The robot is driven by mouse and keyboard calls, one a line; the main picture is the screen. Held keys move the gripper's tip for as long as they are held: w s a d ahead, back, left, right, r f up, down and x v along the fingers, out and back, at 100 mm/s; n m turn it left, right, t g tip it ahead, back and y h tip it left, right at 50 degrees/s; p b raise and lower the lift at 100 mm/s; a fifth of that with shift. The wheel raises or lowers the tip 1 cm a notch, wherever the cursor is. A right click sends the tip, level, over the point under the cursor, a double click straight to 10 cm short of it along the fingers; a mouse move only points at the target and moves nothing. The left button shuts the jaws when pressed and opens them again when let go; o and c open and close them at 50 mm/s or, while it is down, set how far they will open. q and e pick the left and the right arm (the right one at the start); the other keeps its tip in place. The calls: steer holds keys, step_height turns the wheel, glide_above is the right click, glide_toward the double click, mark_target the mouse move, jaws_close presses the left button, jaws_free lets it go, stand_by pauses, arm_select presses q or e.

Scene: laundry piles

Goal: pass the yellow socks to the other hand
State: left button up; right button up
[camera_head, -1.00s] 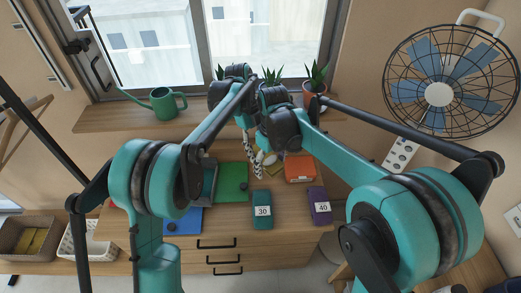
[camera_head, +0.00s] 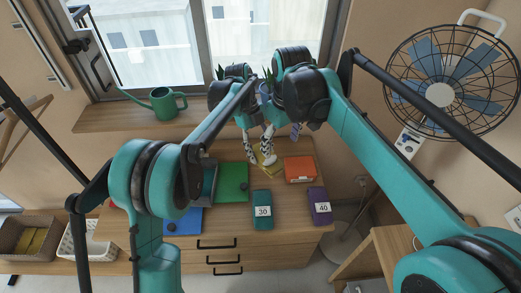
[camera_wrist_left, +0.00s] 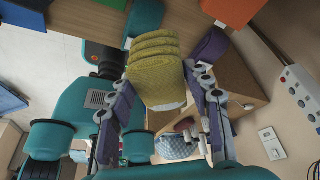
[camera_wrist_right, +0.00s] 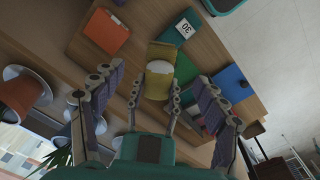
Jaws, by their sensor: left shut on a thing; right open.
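The folded yellow socks (camera_wrist_left: 155,70) are held between the fingers of my left gripper (camera_wrist_left: 165,85) in the left wrist view. In the head view the socks (camera_head: 265,156) show low behind the left fingers, above the desk. In the right wrist view the socks (camera_wrist_right: 156,86), with a whitish patch at one end, lie between the left gripper's fingers. My right gripper (camera_wrist_right: 160,78) is open and empty, its spread fingers facing the socks from a short distance. In the head view the right hand sits just right of the left one and hides part of the scene.
A watering can (camera_head: 163,103) and potted plants stand on the sill.

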arm_select(q)
steer(key=shift+s+d, duration=0.1)
steer(key=shift+s, duration=0.05)
arm_select(e)
steer(key=s+d+f+m+t, duration=0.3)
steer(key=s+d+f, duration=0.1)
steer(key=s, duration=0.3)
steer(key=s+d+f+m+t, duration=0.3)
steer(key=s+d+f+m, duration=0.1)
steer(key=s+d, duration=0.3)
steer(key=shift+s+f, duration=0.25)
steer(key=shift+f, duration=0.1)
